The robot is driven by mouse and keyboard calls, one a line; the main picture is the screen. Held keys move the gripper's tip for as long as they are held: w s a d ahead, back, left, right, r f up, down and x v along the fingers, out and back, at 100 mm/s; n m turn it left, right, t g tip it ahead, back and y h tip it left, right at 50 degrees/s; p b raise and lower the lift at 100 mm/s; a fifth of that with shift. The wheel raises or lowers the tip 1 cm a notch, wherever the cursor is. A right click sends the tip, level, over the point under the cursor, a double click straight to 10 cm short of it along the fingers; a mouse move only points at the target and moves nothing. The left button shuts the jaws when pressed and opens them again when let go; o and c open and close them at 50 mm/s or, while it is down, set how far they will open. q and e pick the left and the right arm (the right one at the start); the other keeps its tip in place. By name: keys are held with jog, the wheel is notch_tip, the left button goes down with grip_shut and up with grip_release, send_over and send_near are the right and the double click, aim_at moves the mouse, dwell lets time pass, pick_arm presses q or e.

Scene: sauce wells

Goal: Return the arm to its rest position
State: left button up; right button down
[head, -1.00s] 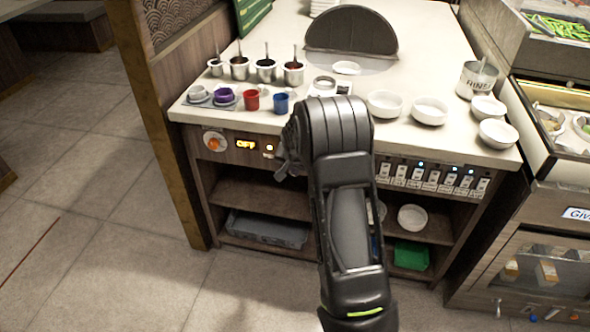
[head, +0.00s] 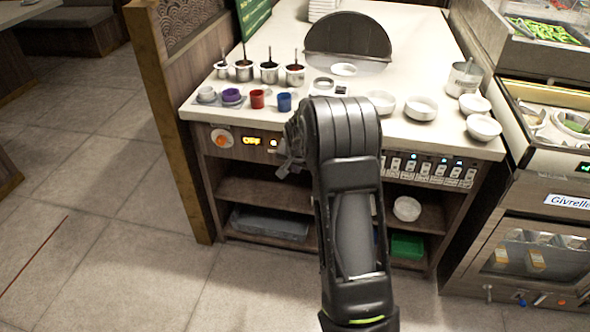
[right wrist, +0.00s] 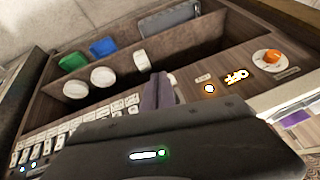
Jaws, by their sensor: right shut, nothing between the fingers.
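My right arm rises from the bottom middle of the head view and bends in front of the counter's front panel. My right gripper (head: 287,168) points left beside that panel, small and partly hidden by the arm. In the right wrist view its fingers (right wrist: 158,92) are together, shut and empty, with the panel and open shelves beyond them. My left gripper and left arm do not show.
The counter (head: 440,150) carries several sauce pots (head: 244,70), coloured cups (head: 257,99) and white bowls (head: 421,108). Its front panel has an orange knob (head: 222,138) and several switches. A food display case (head: 560,100) stands at the right. The floor (head: 110,250) at the left is clear.

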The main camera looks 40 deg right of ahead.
dwell(0.6)
jog(key=s+a+f+n+y+p, duration=0.1)
jog(key=s+a+f+n+y, duration=0.15)
jog(key=a+f, duration=0.65)
jog(key=s+a+f+n+y, duration=0.15)
jog(key=a+f+n, duration=0.3)
jog(key=a, duration=0.85)
jog(key=s+a+f+n+g+y+p, duration=0.1)
jog(key=s+a+f+g+y, duration=0.1)
jog(key=s+a, duration=1)
jog(key=s+a+f+n+g+y+p, duration=0.1)
jog(key=s+a+f+n, duration=0.1)
jog(key=s+a, duration=1)
jog(key=shift+a+f+g+y, duration=0.4)
jog(key=shift+a+f, duration=0.2)
jog(key=shift+a, duration=0.1)
